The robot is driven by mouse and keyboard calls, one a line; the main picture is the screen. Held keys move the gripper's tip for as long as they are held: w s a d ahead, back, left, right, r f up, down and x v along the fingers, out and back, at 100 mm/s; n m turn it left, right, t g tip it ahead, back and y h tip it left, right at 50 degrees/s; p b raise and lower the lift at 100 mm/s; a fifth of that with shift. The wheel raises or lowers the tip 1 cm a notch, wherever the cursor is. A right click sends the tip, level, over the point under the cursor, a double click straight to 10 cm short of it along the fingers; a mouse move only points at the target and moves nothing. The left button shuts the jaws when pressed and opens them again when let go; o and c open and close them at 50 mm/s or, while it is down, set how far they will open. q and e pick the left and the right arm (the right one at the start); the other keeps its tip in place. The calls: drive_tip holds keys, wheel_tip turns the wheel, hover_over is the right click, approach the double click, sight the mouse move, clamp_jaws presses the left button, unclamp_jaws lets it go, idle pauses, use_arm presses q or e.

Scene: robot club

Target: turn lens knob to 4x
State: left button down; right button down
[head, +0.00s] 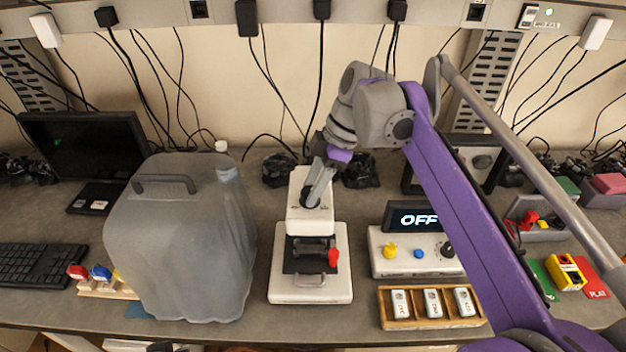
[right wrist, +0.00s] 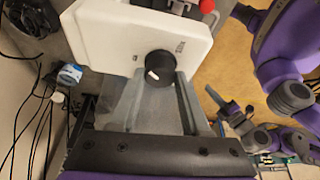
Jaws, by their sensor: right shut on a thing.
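The white microscope (head: 312,262) stands on the bench at the middle of the head view. Its black round lens knob (right wrist: 158,66) is on the white head in the right wrist view. The knob's white mark points to the lower left in that view; the small labels around it are too blurred to read surely. My right gripper (head: 315,194) reaches down to the microscope's head and is shut on the knob, with a grey finger on either side. The knob also shows partly behind the fingers in the head view (head: 307,199).
A white device with an OFF display (head: 412,218) and a wooden tray (head: 430,321) of labelled blocks stand to the right. A red lever (head: 333,257) is at the stage. Cables hang behind.

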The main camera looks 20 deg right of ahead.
drive_tip(key=n, duration=0.1)
drive_tip(key=n+g+p, duration=0.1)
drive_tip(key=n, duration=0.1)
drive_tip(key=shift+w+r+n, duration=0.15)
drive_tip(key=shift+w+n, duration=0.05)
drive_tip(key=shift+n, duration=0.1)
use_arm(q)
drive_tip(key=shift+w+r, duration=0.45)
drive_tip(key=shift+r, duration=0.25)
drive_tip(key=shift+w+r, duration=0.4)
drive_tip(key=shift+r, duration=0.3)
use_arm(e)
drive_tip(key=shift+n+g+h, duration=0.3)
drive_tip(key=shift+n+g, duration=0.5)
drive_tip(key=shift+n, duration=1)
drive_tip(key=shift+c, duration=1.9)
unclamp_jaws()
drive_tip(key=v, duration=1)
drive_tip(key=shift+r, duration=0.2)
drive_tip(key=shift+w+d, duration=0.15)
drive_tip(key=shift+w, duration=0.05)
